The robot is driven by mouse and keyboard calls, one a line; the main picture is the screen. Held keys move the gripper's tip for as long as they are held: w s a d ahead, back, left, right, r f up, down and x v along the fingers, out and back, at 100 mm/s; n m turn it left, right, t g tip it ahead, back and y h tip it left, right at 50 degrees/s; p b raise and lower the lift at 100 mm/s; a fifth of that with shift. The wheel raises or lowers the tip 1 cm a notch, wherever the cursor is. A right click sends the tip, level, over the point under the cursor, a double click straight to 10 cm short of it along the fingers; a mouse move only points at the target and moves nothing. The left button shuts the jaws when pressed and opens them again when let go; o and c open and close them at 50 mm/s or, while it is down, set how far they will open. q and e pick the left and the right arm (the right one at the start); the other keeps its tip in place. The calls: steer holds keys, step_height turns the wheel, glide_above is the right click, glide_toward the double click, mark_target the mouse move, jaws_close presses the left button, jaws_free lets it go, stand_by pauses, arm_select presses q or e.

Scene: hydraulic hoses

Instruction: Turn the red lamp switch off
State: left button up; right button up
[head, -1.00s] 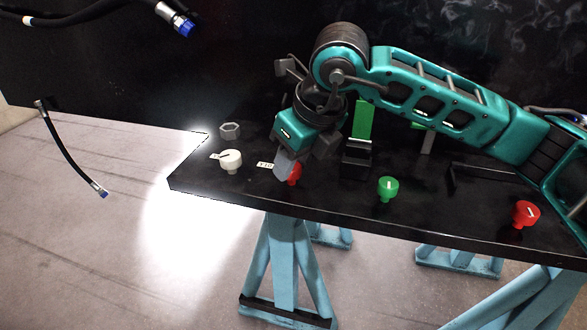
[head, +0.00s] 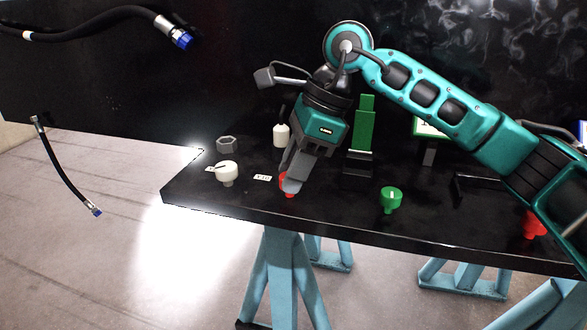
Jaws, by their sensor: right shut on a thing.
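A red knob (head: 282,180) stands near the front edge of the black table, beside a small white label. My right gripper (head: 291,186) points down over it, with its grey fingers shut on the knob and hiding much of it. The knob's pointer mark is hidden, so its setting cannot be told. A second red knob (head: 534,224) stands at the right of the table, partly covered by my right arm. My left gripper is not in view.
A white knob (head: 227,172) and a grey hex nut (head: 227,145) are left of the gripper. A green knob (head: 391,199) is to its right. A white bottle (head: 281,134) and a green upright piece (head: 362,130) stand behind. Black hoses (head: 70,176) hang left.

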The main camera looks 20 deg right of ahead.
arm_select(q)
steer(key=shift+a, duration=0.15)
arm_select(e)
steer(key=shift+w+n+g, duration=0.1)
steer(key=shift+n+g, duration=0.7)
steer(key=shift+n, duration=1.2)
steer(key=o, duration=1)
steer(key=shift+o, duration=0.2)
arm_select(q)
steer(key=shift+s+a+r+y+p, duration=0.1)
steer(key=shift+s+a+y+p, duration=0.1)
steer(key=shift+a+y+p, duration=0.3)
arm_select(e)
steer(key=v, duration=1.3)
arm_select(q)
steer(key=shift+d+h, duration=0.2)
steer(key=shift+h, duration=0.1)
arm_select(e)
steer(key=shift+a, duration=0.15)
